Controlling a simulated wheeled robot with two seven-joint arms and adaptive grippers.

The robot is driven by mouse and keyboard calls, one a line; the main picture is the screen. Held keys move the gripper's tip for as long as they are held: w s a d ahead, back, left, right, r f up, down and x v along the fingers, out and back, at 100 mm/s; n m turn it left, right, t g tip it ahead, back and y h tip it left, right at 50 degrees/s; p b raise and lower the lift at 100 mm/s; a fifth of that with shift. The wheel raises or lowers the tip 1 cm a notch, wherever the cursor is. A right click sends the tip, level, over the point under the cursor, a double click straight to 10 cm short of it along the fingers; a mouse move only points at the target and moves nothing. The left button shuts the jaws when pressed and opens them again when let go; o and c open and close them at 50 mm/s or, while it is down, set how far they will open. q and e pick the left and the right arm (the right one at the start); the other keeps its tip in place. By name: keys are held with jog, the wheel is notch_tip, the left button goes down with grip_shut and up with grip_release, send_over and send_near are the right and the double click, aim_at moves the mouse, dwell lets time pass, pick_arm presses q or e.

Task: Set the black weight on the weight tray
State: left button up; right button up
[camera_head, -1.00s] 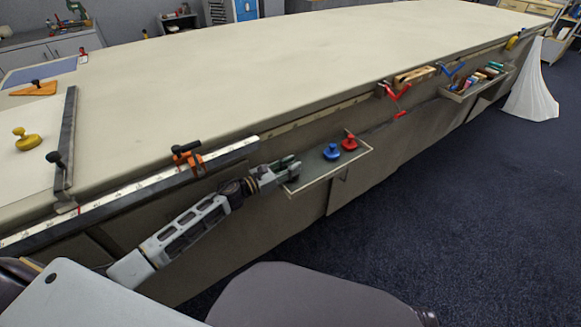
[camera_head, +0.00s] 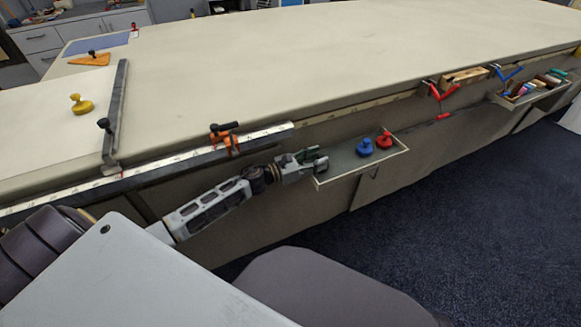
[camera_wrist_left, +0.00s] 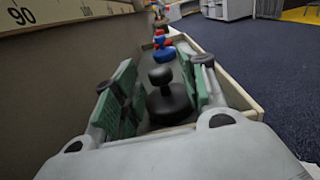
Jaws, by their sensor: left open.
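The weight tray (camera_head: 342,158) is a shallow pale-rimmed tray on the table's near side; its rim (camera_wrist_left: 240,98) also shows in the left wrist view. The black weight (camera_wrist_left: 167,101), a round base with a knob, stands upright in the tray's near end in that view. In the head view I cannot make it out behind the gripper. My left gripper (camera_head: 308,160) is over the tray's left end. In the left wrist view its green-padded fingers (camera_wrist_left: 165,76) are open, one on each side of the weight, with gaps visible. My right gripper is not in view.
A blue weight (camera_head: 364,147) and a red weight (camera_head: 384,140) stand farther along the tray. A ruler rail with an orange clamp (camera_head: 228,138) runs along the table edge, left of the tray. A yellow weight (camera_head: 82,106) is on the tabletop (camera_head: 300,70), which is mostly clear.

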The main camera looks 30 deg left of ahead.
pick_arm(q)
jog(key=v, duration=0.9)
jog(key=shift+s+a, duration=0.25)
jog(key=shift+a, duration=0.05)
dwell(0.3)
dwell(0.6)
